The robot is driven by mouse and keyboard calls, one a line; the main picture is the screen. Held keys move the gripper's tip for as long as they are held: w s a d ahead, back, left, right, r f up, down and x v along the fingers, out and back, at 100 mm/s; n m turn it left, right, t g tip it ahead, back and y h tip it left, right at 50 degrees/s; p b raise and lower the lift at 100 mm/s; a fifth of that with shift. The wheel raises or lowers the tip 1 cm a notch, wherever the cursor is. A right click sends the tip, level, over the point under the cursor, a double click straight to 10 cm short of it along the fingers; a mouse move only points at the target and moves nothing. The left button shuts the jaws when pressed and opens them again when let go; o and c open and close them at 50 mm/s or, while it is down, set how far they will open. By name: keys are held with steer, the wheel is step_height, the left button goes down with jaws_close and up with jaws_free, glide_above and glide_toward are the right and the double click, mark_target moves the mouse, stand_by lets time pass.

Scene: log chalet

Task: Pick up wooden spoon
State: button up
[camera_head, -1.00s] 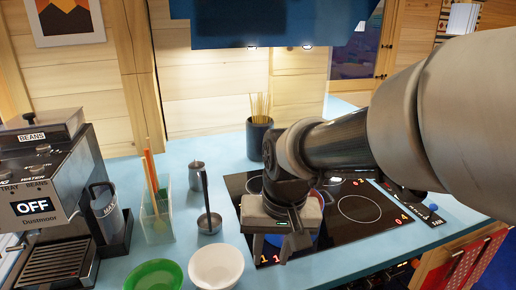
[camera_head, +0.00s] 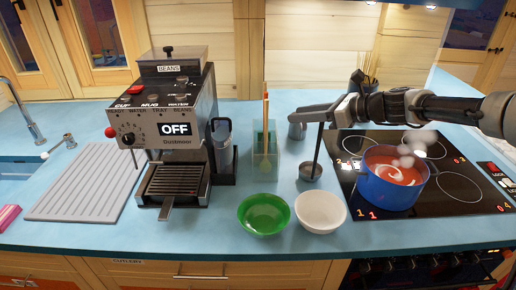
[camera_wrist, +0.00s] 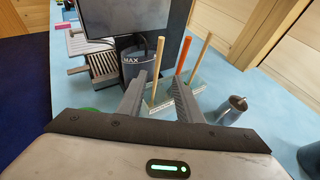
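A clear utensil holder (camera_head: 261,160) stands on the blue counter right of the coffee machine, with thin upright handles in it. In the wrist view, the holder (camera_wrist: 192,86) holds two pale wooden handles, left (camera_wrist: 158,58) and right (camera_wrist: 201,52), and an orange handle (camera_wrist: 183,56). The lower ends are hard to make out, so I cannot tell which is the wooden spoon. My gripper (camera_wrist: 160,88) is open and empty, pointing at the holder; the left wooden handle shows between its fingers. In the head view, my gripper (camera_head: 296,111) is right of the holder, apart from it.
The coffee machine (camera_head: 175,130) stands left of the holder. A metal jug (camera_head: 297,130) and a ladle (camera_head: 312,170) are to its right. Green (camera_head: 263,214) and white (camera_head: 320,212) bowls are in front. A steaming blue pot (camera_head: 392,188) sits on the hob (camera_head: 463,188).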

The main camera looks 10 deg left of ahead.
glide_above(266, 140)
steer(key=d, duration=0.1)
step_height(266, 140, down, 4)
steer(key=x, duration=0.5)
steer(key=shift+w+a+f+p, duration=0.1)
steer(key=shift+w+p, duration=0.1)
steer(key=shift+p, duration=0.2)
jaws_close()
